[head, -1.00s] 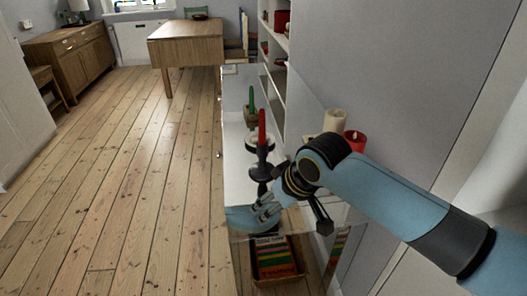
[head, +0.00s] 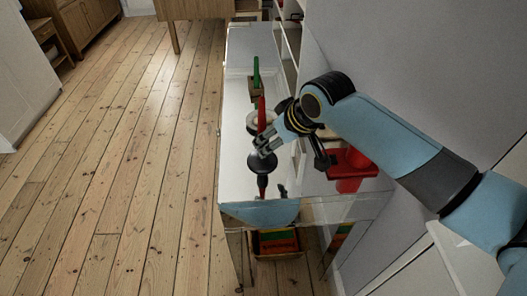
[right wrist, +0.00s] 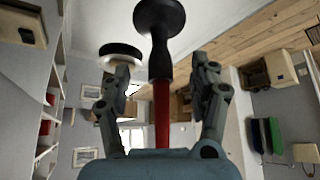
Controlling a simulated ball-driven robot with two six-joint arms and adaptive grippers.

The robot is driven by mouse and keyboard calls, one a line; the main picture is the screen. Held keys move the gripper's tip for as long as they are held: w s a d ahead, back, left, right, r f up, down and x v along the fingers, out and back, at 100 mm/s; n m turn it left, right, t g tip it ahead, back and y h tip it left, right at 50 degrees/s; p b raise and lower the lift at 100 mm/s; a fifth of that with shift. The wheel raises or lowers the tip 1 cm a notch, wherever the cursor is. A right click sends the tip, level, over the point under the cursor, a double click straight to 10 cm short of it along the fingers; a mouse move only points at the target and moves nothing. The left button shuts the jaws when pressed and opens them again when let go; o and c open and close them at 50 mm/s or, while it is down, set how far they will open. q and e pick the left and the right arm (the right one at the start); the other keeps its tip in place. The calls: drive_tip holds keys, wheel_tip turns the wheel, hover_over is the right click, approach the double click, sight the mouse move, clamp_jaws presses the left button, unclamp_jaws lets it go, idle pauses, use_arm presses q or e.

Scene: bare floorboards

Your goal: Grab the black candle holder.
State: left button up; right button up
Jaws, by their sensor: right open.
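The black candle holder (head: 262,164) stands on the white cabinet top (head: 236,150) and bears a red candle (head: 261,104). My right gripper (head: 265,142) is open at the holder's upper part and partly covers it in the head view. The right wrist view is upside down. There the black holder (right wrist: 160,20) is at the top, and its red candle (right wrist: 161,115) runs down between the open fingers of my right gripper (right wrist: 162,78). The fingers stand apart on either side, with gaps visible. My left gripper is not in view.
Red things (head: 352,165) sit to the right, partly behind my arm. A box with colourful contents (head: 275,243) is below the cabinet's near end. Open floorboards (head: 130,190) lie to the left.

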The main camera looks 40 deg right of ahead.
sight(264, 145)
drive_tip(key=shift+x, duration=0.8)
drive_tip(key=x, duration=0.5)
drive_tip(key=shift+w+r, duration=0.15)
drive_tip(key=shift+w, duration=0.25)
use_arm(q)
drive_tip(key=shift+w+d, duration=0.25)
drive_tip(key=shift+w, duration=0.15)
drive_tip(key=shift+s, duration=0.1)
use_arm(e)
drive_tip(key=shift+c, duration=0.3)
drive_tip(key=c, duration=0.5)
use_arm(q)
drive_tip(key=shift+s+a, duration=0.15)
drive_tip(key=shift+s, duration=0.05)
use_arm(e)
clamp_jaws()
drive_tip(key=shift+r, duration=0.1)
